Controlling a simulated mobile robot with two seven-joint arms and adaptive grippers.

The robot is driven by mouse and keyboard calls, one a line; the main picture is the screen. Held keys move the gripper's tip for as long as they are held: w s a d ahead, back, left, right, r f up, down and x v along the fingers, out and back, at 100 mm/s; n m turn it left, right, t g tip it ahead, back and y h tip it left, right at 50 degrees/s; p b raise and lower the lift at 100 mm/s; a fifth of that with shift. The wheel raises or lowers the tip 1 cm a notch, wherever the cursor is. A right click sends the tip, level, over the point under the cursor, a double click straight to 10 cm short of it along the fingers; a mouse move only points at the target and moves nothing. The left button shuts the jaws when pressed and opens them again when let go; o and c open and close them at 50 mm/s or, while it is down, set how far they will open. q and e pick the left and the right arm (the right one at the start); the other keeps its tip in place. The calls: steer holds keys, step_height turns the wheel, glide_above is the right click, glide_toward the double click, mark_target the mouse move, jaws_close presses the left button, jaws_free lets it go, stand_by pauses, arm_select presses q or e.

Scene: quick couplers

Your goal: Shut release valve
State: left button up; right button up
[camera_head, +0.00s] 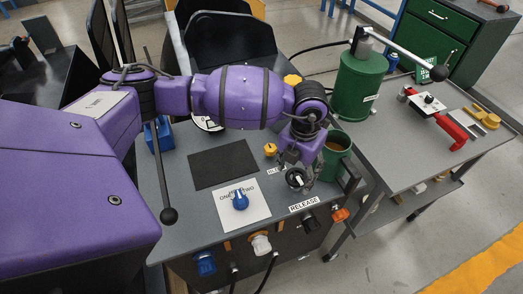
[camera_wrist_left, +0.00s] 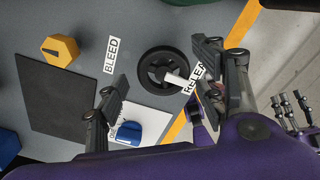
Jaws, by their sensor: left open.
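The release valve is a black handwheel (camera_head: 296,179) with a light pointer, on the grey bench top behind the white RELEASE label (camera_head: 304,204). In the left wrist view the wheel (camera_wrist_left: 152,70) lies between the finger pads, and the label (camera_wrist_left: 194,82) is partly hidden by a finger. My left gripper (camera_head: 299,164) is open and points down over the wheel, its fingers on either side. I cannot tell whether either finger touches the rim.
A yellow knob (camera_head: 270,150) stands near the BLEED label (camera_wrist_left: 111,55). A blue selector knob (camera_head: 240,200) sits on a white plate in front of a black mat (camera_head: 223,165). A green cup (camera_head: 335,156) and a green cylinder (camera_head: 358,86) stand to the right.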

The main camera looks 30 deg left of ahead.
arm_select(q)
steer(key=shift+f, duration=0.25)
steer(key=shift+c, duration=0.2)
steer(key=c, duration=1)
steer(key=shift+c, duration=0.2)
